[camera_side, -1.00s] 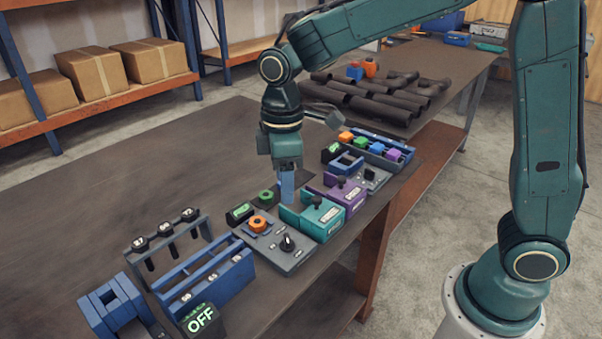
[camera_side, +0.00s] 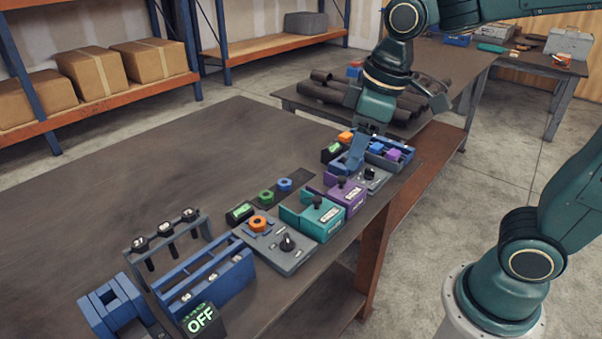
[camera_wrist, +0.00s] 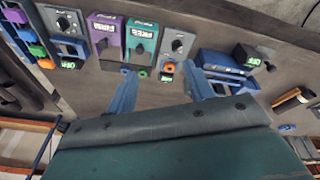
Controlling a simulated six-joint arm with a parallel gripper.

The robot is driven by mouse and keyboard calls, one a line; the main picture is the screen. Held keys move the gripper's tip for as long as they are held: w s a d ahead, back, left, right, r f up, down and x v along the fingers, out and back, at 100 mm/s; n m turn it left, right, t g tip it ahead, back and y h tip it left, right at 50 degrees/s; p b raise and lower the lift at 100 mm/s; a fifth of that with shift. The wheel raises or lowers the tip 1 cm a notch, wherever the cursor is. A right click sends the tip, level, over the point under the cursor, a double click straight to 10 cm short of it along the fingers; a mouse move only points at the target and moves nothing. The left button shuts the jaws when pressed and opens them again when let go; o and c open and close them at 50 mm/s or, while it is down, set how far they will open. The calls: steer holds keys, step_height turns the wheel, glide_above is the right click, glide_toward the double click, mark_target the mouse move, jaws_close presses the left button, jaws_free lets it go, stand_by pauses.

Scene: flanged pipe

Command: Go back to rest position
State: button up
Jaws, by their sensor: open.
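My gripper (camera_side: 356,153) hangs over the right end of the row of fixtures in the side view, near the tray of coloured blocks. In the wrist view its two blue fingers (camera_wrist: 160,88) stand wide apart with nothing between them. The arm reaches in from the upper right. A blue ring (camera_side: 284,184) and a green ring (camera_side: 266,196) lie on a dark plate on the table, apart from the gripper. Whether the fingers touch the fixtures below cannot be told.
Teal (camera_side: 322,218) and purple (camera_side: 346,194) boxes stand along the table edge. A grey panel (camera_side: 290,258) carries an orange ring (camera_side: 258,224) and a knob. The blue tray (camera_side: 378,162) holds coloured blocks. Dark pipes (camera_side: 330,92) lie behind. The table's left side is clear.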

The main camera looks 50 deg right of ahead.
steer(key=s+d+m+t, duration=0.2)
steer(key=s+d+m, duration=0.2)
steer(key=s, duration=0.6)
steer(key=shift+s+r+m+t, duration=0.15)
steer(key=shift+s+m+t, duration=0.25)
steer(key=shift+m, duration=0.1)
steer(key=shift+w, duration=0.1)
steer(key=c, duration=0.4)
steer(key=shift+w+a+r, duration=0.15)
steer(key=shift+w, duration=0.4)
steer(key=shift+c, duration=0.2)
steer(key=m+g, duration=0.6)
steer(key=m, duration=0.2)
glide_above(287, 237)
step_height(287, 237, down, 9)
steer(key=shift+r, duration=0.2)
step_height(287, 237, down, 14)
steer(key=shift+r, duration=0.1)
